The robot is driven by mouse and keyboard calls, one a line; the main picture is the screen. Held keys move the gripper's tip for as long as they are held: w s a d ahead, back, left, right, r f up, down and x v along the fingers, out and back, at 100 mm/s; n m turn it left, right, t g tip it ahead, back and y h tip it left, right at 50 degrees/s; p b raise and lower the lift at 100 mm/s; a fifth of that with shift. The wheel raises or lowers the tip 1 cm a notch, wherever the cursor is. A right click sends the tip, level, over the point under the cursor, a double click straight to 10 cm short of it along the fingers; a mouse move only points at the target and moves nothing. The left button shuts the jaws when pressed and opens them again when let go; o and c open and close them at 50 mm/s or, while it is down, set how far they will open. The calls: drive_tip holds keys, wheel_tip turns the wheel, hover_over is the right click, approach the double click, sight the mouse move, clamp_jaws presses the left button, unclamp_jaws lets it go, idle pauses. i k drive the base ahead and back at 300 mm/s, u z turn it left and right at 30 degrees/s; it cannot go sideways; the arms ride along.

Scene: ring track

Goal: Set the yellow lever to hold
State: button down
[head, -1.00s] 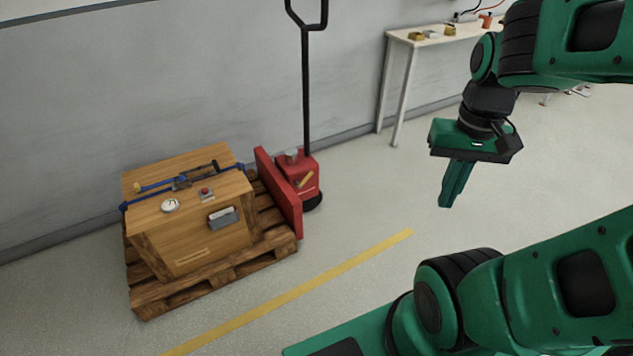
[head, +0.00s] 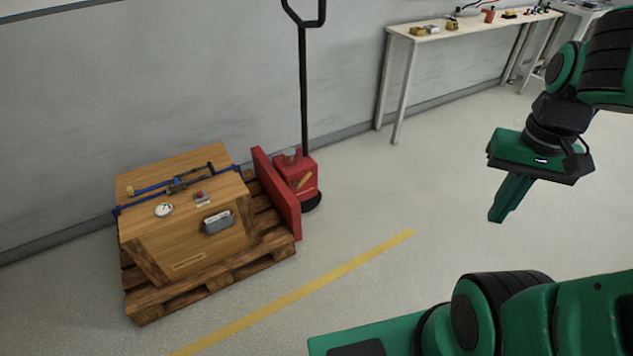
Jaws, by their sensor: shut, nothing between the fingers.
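The jack's tall black handle (head: 304,90) rises by the wall. A wooden crate (head: 190,245) with a gauge and blue strap stands on a pallet (head: 200,300) at the left. A white table (head: 480,33) stands behind. The floor around the yellow line (head: 300,290) is clear.

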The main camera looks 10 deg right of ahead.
sight(298, 185)
drive_tip(key=i, duration=1)
